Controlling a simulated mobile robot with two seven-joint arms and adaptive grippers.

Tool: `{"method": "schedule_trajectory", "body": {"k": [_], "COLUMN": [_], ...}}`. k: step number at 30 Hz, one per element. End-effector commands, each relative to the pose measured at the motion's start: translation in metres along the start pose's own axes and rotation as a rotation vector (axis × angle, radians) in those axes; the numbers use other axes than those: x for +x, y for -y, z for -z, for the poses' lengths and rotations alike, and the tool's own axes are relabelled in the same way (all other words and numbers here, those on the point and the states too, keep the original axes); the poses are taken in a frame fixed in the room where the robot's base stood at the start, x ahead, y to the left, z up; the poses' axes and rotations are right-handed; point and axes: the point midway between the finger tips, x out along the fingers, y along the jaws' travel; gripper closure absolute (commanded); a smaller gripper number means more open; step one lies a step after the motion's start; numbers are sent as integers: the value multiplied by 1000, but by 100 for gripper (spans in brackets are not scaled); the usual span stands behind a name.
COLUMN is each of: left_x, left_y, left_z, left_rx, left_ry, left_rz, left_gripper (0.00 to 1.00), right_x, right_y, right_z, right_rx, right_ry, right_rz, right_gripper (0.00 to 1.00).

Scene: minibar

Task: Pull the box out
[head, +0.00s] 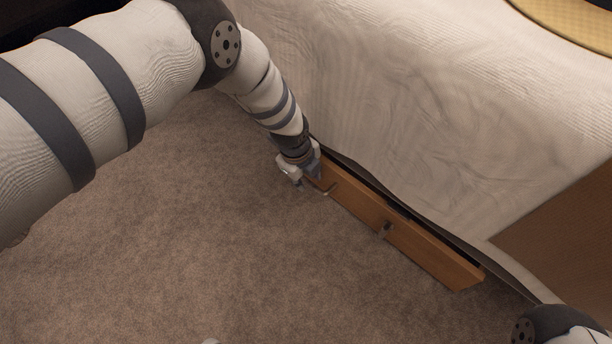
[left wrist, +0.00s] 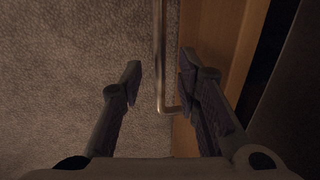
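The box (head: 430,253) is a low wooden drawer-like box with an orange-brown front. It sits under the draped bed-like piece, its front standing slightly out past the edge. My left gripper (head: 314,183) is at the box's far left end. In the left wrist view, the gripper (left wrist: 160,72) is open. A thin metal bar handle (left wrist: 159,88) runs between its two fingers, with no clear contact seen. The handle's bent end meets the wooden front (left wrist: 212,30). A small metal fitting (head: 385,230) is midway along the front. My right gripper is not in view.
A pale draped cover (head: 410,110) hangs above the box, with a dark lower edge just over it. Open carpet (head: 200,240) lies in front of the box. A brown panel (head: 565,235) stands at the right.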

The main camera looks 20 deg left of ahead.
Motion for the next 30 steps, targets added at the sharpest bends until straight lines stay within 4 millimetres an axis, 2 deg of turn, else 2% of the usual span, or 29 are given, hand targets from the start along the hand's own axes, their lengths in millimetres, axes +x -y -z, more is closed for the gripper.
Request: {"method": "schedule_trajectory", "body": {"k": [1, 2, 5, 6, 14, 19, 23, 30], "left_x": [0, 0, 0, 0, 0, -4, -12, -28], "left_y": [0, 0, 0, 0, -1, -13, -34, -92], "left_z": [0, 0, 0, 0, 0, 0, 1, 0], "left_rx": [0, 0, 0, 0, -1, 0, 1, 1], "left_ry": [0, 0, 0, 0, 0, -1, -1, 1], "left_rz": [0, 0, 0, 0, -1, -5, -5, -2], "left_gripper": [70, 75, 97, 100, 100, 100, 100, 100], "right_x": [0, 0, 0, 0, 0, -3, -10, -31], "right_y": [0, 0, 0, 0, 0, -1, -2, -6], "right_z": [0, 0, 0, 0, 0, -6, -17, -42], "right_rx": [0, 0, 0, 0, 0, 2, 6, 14], "right_ry": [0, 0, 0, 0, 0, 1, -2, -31], "right_rz": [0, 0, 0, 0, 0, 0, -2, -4], "right_gripper": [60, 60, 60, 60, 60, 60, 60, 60]}}
